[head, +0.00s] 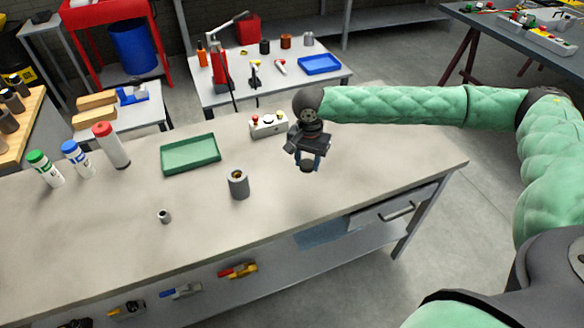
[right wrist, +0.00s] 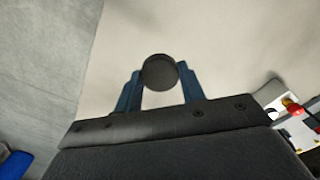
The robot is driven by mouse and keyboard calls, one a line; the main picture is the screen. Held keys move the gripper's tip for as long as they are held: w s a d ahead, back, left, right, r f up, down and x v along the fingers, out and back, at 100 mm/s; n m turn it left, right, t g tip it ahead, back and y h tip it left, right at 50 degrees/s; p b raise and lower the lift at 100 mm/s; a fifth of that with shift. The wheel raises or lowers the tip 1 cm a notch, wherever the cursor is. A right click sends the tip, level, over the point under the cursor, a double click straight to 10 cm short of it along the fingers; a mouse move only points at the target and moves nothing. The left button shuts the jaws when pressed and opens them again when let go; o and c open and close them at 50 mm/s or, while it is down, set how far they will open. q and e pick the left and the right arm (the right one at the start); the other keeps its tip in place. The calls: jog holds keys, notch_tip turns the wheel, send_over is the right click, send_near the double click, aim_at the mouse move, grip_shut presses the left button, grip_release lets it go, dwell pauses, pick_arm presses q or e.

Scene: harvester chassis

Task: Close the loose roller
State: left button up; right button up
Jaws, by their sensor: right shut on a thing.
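My right gripper (head: 307,160) hangs above the right part of the workbench, with its blue fingers pointing down. It is shut on a dark round cap (head: 307,167). In the right wrist view, the cap (right wrist: 159,72) sits between the two finger tips. The grey roller (head: 238,186) stands upright on the bench, left of the gripper and apart from it, with an opening showing in its top. A much smaller grey cylinder (head: 164,216) stands further left. My left gripper is not in view.
A green tray (head: 190,154) lies behind the roller. A white control box (head: 268,125) with a red button stands near the back edge. Several capped bottles (head: 76,160) stand at the left. The bench (head: 330,205) is bare around the roller and below my gripper.

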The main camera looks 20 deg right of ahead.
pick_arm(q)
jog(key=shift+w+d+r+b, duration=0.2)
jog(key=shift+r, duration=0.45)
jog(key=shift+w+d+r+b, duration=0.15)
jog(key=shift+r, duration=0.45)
pick_arm(e)
jog(key=shift+s+d+r, duration=0.95)
jog(key=shift+s+d, duration=0.05)
jog(key=shift+d, duration=0.2)
jog(key=a+f+n, duration=0.1)
jog(key=a+n, duration=0.1)
jog(key=a+f+n, duration=0.2)
jog(key=a+n, duration=0.1)
jog(key=a+f+n, duration=0.1)
jog(key=a+n, duration=0.1)
jog(key=shift+w+a+f+n, duration=0.2)
jog(key=shift+a+f+n, duration=0.1)
jog(key=shift+f, duration=0.1)
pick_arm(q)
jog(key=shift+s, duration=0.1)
pick_arm(e)
jog(key=shift+a+f+n, duration=0.2)
jog(key=shift+a+n, duration=0.1)
jog(key=shift+n, duration=0.2)
